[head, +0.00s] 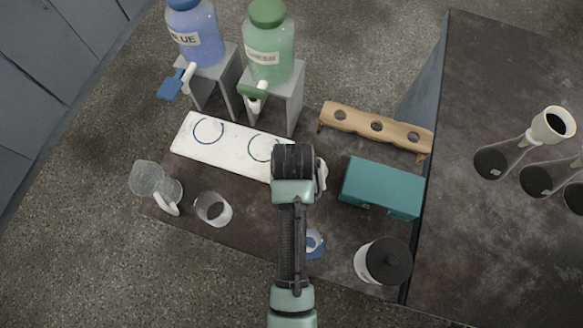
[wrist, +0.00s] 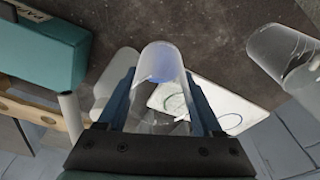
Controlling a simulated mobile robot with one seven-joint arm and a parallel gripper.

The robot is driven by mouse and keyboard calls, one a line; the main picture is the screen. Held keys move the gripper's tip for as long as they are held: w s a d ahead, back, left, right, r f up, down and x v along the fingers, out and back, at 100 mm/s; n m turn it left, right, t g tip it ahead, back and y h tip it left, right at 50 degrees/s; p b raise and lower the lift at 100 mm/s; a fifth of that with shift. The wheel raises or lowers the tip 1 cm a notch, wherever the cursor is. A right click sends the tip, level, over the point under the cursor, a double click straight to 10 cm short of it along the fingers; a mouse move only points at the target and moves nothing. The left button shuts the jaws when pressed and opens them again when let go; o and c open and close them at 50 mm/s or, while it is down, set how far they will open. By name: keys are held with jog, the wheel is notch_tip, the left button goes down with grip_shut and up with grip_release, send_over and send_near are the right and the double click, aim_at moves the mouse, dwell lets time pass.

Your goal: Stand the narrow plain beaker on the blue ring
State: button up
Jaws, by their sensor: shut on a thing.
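My gripper is shut on a clear, narrow plain beaker (wrist: 158,88) in the wrist view, its two blue-grey fingers (wrist: 160,108) on either side of it. Blue shows at the beaker's far end. In the head view my arm hides most of the gripper; a small blue and clear part (head: 314,244) shows beside the arm and seems to be the held beaker. The blue ring (head: 208,131) is at the left of a white board (head: 228,142), with a green ring (head: 262,148) to its right. The blue ring is bare. The held beaker is apart from it.
Another clear beaker (head: 213,209) and a clear jug (head: 157,182) stand at the left. A teal box (head: 383,187), wooden rack (head: 376,128) and black-lidded pot (head: 384,261) are at the right. Blue (head: 197,35) and green (head: 269,45) dispensers stand behind the board.

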jog(key=shift+f, duration=3.05)
jog(key=shift+f, duration=0.15)
jog(key=o, duration=1.2)
jog(key=shift+c, duration=0.2)
